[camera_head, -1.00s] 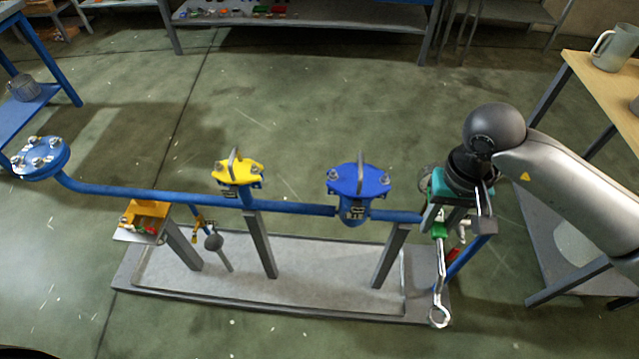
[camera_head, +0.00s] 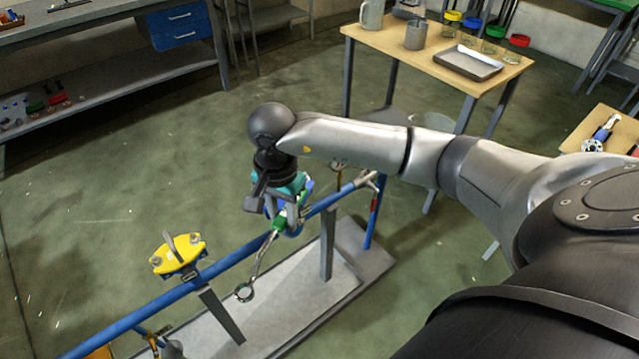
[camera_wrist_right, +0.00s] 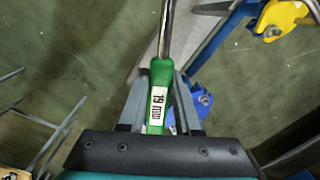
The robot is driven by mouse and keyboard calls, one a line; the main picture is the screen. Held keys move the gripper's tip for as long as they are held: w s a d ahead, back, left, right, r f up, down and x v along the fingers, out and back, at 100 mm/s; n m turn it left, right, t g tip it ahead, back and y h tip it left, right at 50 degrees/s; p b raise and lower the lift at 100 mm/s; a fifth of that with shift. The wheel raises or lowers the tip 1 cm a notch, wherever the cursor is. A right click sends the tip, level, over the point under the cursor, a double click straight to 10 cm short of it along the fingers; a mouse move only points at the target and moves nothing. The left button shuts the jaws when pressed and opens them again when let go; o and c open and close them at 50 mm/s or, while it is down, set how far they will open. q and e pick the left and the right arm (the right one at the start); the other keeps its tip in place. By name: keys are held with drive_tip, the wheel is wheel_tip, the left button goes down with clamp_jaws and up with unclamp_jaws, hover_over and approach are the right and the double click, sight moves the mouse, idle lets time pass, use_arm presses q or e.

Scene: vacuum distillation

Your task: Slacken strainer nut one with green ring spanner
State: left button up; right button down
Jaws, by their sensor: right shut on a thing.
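My right gripper (camera_head: 281,204) is shut on the green handle of the ring spanner (camera_head: 279,224), whose metal shank and ring (camera_head: 245,292) hang down toward the lower left. In the right wrist view the green handle (camera_wrist_right: 161,75) with a white label sits between both fingers; the ring end is out of frame. The yellow-topped strainer (camera_head: 180,256) stands on the blue pipe to the left, with nuts on its cover. The blue-topped strainer is mostly hidden behind my right gripper; a blue flange with a nut (camera_wrist_right: 203,99) shows beside the fingers. My left gripper is not in view.
The blue pipe (camera_head: 232,258) runs on grey posts (camera_head: 327,247) over a pale base plate (camera_head: 300,301). A wooden table (camera_head: 385,46) with a metal tray (camera_head: 468,63) stands behind. Open floor lies left of the pipe.

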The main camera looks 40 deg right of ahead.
drive_tip(key=d+m, duration=0.1)
drive_tip(key=m, duration=0.2)
drive_tip(key=w+d+m+p, duration=0.1)
drive_tip(key=m, duration=0.2)
drive_tip(key=d+m, duration=0.2)
drive_tip(key=m, duration=0.1)
drive_tip(key=shift+w, duration=0.25)
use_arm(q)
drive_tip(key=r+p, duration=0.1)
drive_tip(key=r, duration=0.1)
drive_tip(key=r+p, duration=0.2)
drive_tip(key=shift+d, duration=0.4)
use_arm(e)
drive_tip(key=d+m, duration=0.7)
drive_tip(key=m, duration=1.1)
drive_tip(key=shift+w+d+f, duration=0.15)
drive_tip(key=shift+w+f, duration=0.3)
